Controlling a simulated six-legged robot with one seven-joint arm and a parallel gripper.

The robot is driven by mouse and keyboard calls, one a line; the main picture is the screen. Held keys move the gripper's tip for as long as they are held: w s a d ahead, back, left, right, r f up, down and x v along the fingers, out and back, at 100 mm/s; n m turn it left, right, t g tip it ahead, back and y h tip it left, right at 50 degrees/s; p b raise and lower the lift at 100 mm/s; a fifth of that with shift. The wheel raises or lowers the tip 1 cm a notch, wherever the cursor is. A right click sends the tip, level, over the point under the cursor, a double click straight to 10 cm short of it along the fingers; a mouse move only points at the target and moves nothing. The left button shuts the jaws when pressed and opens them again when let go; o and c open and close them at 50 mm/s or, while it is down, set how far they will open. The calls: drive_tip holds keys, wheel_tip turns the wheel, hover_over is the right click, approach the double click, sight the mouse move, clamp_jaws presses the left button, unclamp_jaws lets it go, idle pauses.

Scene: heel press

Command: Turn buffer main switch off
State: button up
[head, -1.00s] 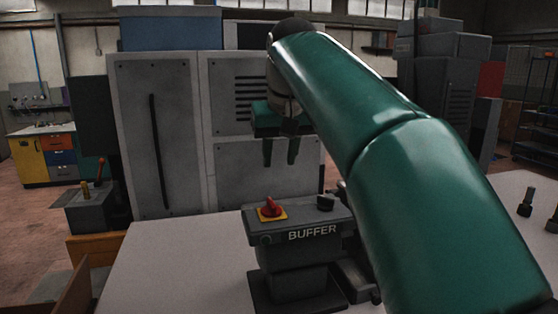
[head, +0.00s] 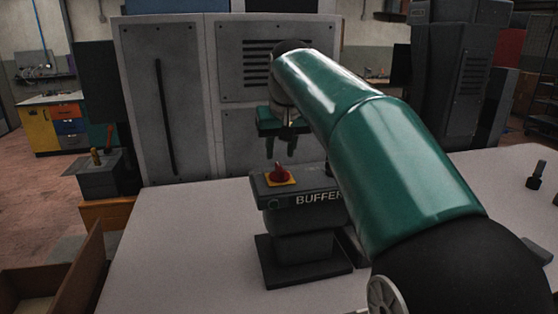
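The buffer control box (head: 300,215), dark grey and lettered BUFFER, stands on the light table. Its main switch (head: 280,174) is a red rotary knob on a yellow square plate, on the left of the box's top. My gripper (head: 281,147) hangs from the green arm, fingers pointing down, above and close behind the red knob in the picture. A gap shows between the two fingers, and nothing is seen between them. I cannot tell whether a finger touches the knob. My arm hides the right part of the box.
The light table (head: 180,250) is clear left of the box. A wooden crate (head: 85,275) is at the lower left. A small grey box with a lever (head: 100,175) stands behind it. Grey cabinets (head: 165,100) rise behind the table. Small dark parts (head: 536,175) lie at the right.

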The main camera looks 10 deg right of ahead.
sight(277, 165)
drive_tip(key=shift+x, duration=2)
drive_tip(key=shift+f, duration=0.1)
clamp_jaws()
drive_tip(key=shift+n, duration=0.4)
drive_tip(key=n+y, duration=0.2)
drive_tip(key=n, duration=0.2)
drive_tip(key=shift+s+a+n+g+y, duration=0.15)
drive_tip(key=shift+n+g+y, duration=0.15)
drive_tip(key=shift+n, duration=0.75)
drive_tip(key=shift+w+a+n+g+y, duration=0.1)
drive_tip(key=shift+n+g+y, duration=0.2)
drive_tip(key=shift+n, duration=0.75)
